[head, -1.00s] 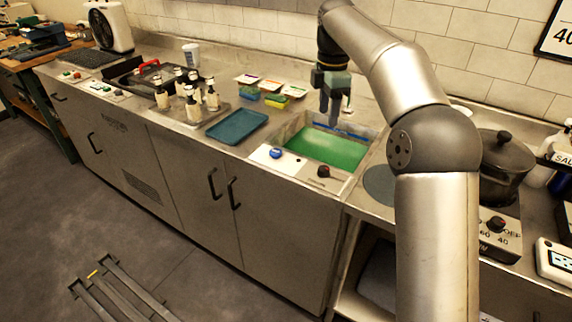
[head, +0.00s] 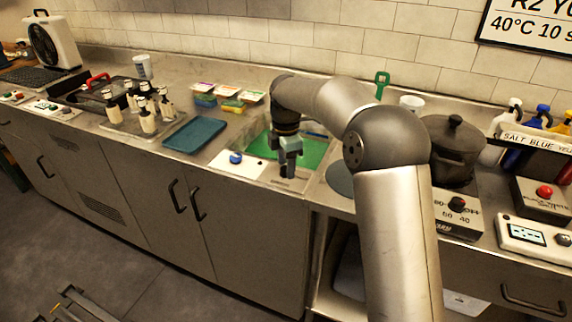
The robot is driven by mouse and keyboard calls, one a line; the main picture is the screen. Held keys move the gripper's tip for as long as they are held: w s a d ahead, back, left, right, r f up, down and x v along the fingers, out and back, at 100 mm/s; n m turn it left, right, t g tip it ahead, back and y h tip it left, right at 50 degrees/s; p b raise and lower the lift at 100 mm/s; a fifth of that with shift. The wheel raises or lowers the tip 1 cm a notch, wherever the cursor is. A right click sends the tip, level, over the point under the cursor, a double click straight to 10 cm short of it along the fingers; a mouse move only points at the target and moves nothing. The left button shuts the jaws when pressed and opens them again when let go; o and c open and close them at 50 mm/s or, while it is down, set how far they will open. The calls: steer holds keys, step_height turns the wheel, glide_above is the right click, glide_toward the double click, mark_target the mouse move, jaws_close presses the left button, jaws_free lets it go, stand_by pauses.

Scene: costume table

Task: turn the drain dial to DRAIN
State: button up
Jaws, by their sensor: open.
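The sink (head: 257,147) holds green liquid and has a white control panel (head: 218,160) along its front edge. A blue knob (head: 236,157) stands on the left part of this panel. The dark dial at the panel's right end, seen in the earlier view, is hidden behind my gripper now. My gripper (head: 288,172) points down over the right end of the panel with its jaws open. I cannot tell whether its fingers touch the dial or are around it. No dial marking can be read.
A blue tray (head: 195,135) and several bottles (head: 147,118) stand left of the sink. A dark lidded pot (head: 453,145) stands to the right on a burner unit with a knob (head: 457,203). A green-handled tool (head: 382,84) stands behind my arm.

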steer(key=shift+f, duration=0.25)
steer(key=c, duration=1)
